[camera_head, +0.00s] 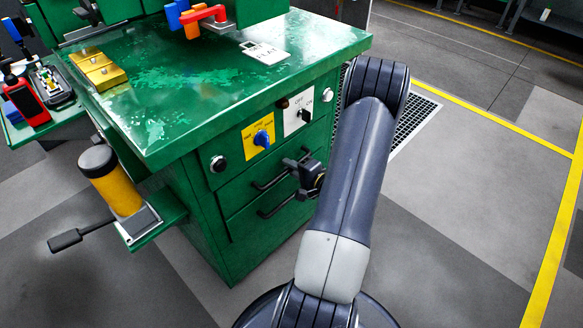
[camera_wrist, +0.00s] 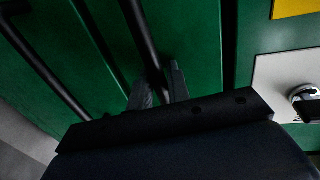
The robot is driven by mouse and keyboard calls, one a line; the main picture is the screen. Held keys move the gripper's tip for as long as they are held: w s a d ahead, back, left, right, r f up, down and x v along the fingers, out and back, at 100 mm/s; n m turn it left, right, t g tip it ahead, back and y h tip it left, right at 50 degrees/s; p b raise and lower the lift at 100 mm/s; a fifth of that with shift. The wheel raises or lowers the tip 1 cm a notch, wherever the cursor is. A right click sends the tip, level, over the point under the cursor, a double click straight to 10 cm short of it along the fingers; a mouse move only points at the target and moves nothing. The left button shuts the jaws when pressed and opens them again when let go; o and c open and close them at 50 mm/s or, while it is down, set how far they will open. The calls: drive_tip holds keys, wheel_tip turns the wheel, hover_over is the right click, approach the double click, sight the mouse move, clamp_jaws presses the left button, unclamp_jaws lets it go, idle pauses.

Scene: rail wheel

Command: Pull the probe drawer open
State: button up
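The green cabinet front has two drawers with dark bar handles, and both drawers look closed. The upper drawer handle (camera_head: 267,184) and lower drawer handle (camera_head: 275,212) show in the head view. Neither drawer has a readable label. My gripper (camera_head: 308,176) is at the right end of the upper handle. In the wrist view, my gripper's fingers (camera_wrist: 158,86) lie close on both sides of the upper handle bar (camera_wrist: 142,35), with hardly any gap. The lower handle (camera_wrist: 42,62) runs to the left. My arm hides the cabinet's right corner.
Above the drawers are a yellow panel with a blue knob (camera_head: 262,138) and a white OFF/ON switch panel (camera_head: 297,114). A yellow cylinder (camera_head: 121,194) stands on a low shelf at left, with a dark-ended rod (camera_head: 65,240) sticking out. Floor in front and right is clear.

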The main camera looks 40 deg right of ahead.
drive_tip(key=shift+c, duration=0.4)
clamp_jaws()
drive_tip(key=shift+s, duration=0.1)
drive_tip(key=f+b+v, duration=0.2)
drive_tip(key=b+v, duration=0.1)
drive_tip(key=v, duration=0.8)
drive_tip(key=s+f+b+v, duration=0.1)
drive_tip(key=f+b+v, duration=0.1)
drive_tip(key=v, duration=0.9)
drive_tip(key=shift+d+f+b, duration=0.2)
drive_tip(key=shift+f+b, duration=0.05)
drive_tip(key=shift+b, duration=0.4)
drive_tip(key=shift+s, duration=0.1)
drive_tip(key=shift+o, duration=0.4)
unclamp_jaws()
